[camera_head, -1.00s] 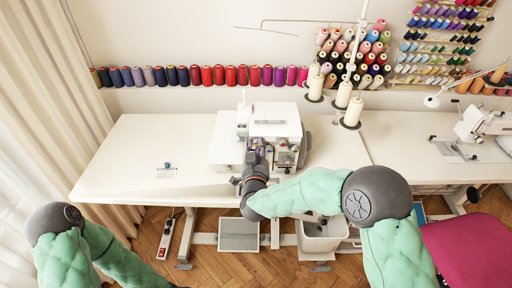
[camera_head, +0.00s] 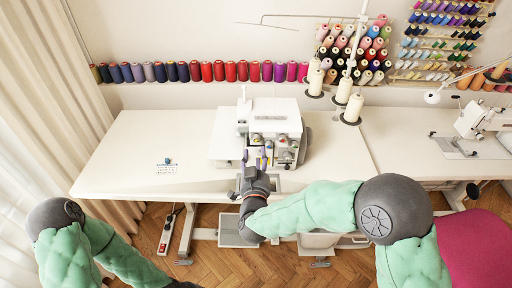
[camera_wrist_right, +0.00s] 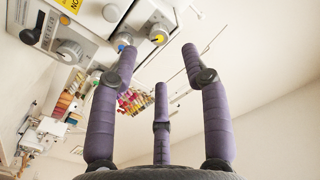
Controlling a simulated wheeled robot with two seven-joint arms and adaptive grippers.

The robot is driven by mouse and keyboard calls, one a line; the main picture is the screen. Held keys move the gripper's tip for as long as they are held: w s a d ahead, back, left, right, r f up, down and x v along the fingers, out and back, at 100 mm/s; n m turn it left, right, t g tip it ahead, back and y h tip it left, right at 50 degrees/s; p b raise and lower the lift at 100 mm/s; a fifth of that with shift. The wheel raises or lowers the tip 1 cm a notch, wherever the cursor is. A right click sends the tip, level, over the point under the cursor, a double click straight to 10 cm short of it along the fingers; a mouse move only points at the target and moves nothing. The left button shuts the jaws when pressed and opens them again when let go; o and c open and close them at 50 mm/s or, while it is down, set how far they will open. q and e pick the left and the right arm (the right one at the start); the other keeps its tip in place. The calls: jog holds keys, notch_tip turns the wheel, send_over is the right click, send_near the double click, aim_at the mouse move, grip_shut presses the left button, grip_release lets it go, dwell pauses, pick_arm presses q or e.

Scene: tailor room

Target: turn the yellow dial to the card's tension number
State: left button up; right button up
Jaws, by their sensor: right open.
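A white sewing machine (camera_head: 270,117) stands at the back middle of the white table, with several small dials on its front. The numbers are too small to read. A small card (camera_head: 166,169) lies on the table, left of the machine; its print is not readable. My right gripper (camera_head: 256,161) is open and empty in front of the machine, apart from the dials. Its purple fingers (camera_wrist_right: 190,50) are spread. My left gripper is out of view.
Cream thread cones (camera_head: 352,108) stand at the machine's right. A row of thread spools (camera_head: 208,71) lines the wall. A second sewing machine (camera_head: 478,125) stands far right. The left part of the table (camera_head: 140,140) is mostly clear.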

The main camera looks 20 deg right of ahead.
jog(key=v, duration=0.5)
dwell(0.5)
